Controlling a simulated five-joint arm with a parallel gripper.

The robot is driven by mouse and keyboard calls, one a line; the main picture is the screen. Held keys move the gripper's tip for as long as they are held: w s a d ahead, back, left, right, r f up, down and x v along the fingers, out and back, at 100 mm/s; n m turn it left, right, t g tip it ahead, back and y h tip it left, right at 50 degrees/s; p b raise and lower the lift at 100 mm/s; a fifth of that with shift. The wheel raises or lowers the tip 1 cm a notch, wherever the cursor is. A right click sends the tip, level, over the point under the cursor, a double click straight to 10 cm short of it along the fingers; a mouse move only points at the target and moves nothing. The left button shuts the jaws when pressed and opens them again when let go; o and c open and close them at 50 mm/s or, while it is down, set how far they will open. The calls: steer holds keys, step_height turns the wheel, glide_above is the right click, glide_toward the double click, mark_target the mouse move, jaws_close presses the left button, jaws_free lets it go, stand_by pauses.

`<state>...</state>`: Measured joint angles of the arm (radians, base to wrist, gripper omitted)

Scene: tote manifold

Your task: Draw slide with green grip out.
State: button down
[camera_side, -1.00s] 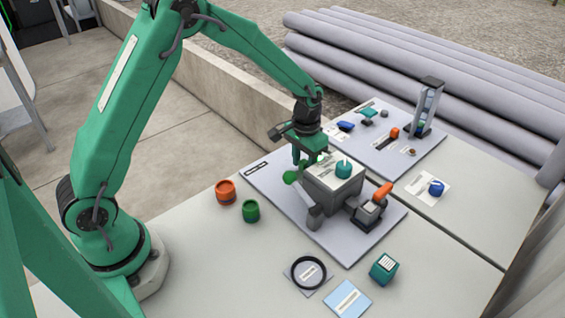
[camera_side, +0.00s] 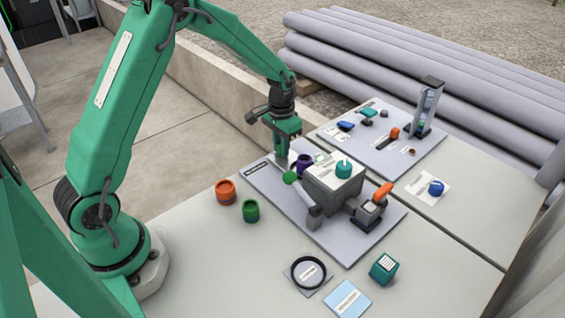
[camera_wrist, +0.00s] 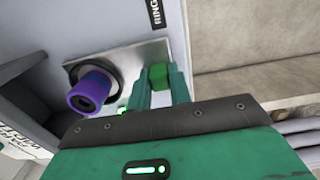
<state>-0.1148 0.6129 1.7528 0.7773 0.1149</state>
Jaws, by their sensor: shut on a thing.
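My gripper (camera_side: 283,150) is at the back left of the grey block (camera_side: 330,186) on the grey board. In the wrist view my gripper (camera_wrist: 158,88) is shut on a small green grip (camera_wrist: 158,76), one finger on each side. The grip sits at the end of a flat metal slide (camera_wrist: 125,62). The slide reaches out from beside the block. In the side view the grip is hidden by the fingers.
A purple knob (camera_side: 305,160) stands close by, seen also in the wrist view (camera_wrist: 90,92). A lever with a green ball (camera_side: 290,177) is in front. Orange (camera_side: 226,192) and green (camera_side: 251,211) pots stand left of the board. A low wall (camera_side: 240,75) runs behind.

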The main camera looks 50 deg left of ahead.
steer(key=shift+a, duration=1.35)
steer(key=c, duration=1.3)
jaws_free()
steer(key=shift+d, duration=0.1)
steer(key=shift+r, duration=0.15)
step_height(320, 180, up, 8)
steer(key=shift+f, duration=0.2)
